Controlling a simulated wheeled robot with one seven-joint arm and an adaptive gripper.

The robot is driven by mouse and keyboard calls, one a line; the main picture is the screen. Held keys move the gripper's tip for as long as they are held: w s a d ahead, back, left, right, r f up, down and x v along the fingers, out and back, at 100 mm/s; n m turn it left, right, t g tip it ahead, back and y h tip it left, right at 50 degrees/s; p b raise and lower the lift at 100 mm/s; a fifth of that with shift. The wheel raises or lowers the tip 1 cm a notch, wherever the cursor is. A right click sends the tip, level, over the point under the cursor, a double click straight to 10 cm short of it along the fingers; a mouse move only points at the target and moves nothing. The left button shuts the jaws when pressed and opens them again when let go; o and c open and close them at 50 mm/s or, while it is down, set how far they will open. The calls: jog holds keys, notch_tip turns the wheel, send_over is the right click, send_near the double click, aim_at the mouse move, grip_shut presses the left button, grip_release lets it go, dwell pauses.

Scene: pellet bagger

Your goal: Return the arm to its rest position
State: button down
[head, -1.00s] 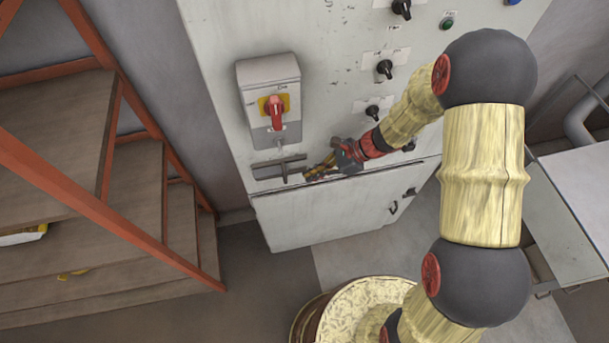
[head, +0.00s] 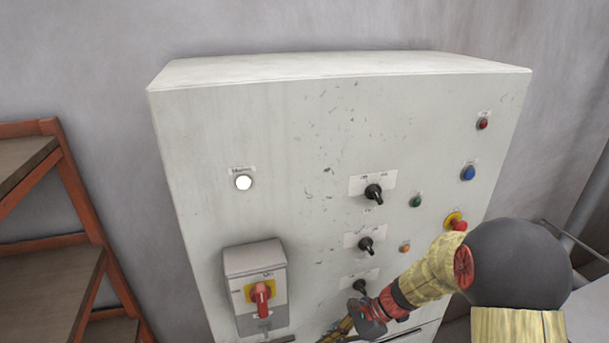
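My arm (head: 430,272), with pale yellow links and dark joints, reaches in from the lower right toward the front of a grey control cabinet (head: 290,140). My gripper (head: 337,332) is at the bottom edge of the picture, in front of the cabinet's lower face, right of the red-handled switch (head: 262,298). Its fingertips are small and partly cut off, so I cannot tell whether they are open or shut. I see no object held in it.
The cabinet carries black rotary knobs (head: 374,193), a lit white lamp (head: 243,182), a blue button (head: 468,173) and a red emergency stop (head: 457,223). An orange-framed shelf (head: 75,200) stands at the left. Pipes (head: 585,245) run at the right.

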jog(key=s+d+r+n+t+h+b, duration=0.3)
jog(key=s+d+r+n+h+b, duration=0.1)
jog(key=s+d+r+n+b, duration=0.1)
jog(key=s+d+r+n+t+h+b, duration=0.3)
jog(key=s+d+r+n+b, duration=0.3)
jog(key=s+n+b, duration=0.3)
jog(key=s+d+n+h, duration=0.1)
jog(key=s+n, duration=0.1)
jog(key=s, duration=0.2)
jog(key=shift+s+d+h, duration=0.2)
jog(key=shift+s+h, duration=0.2)
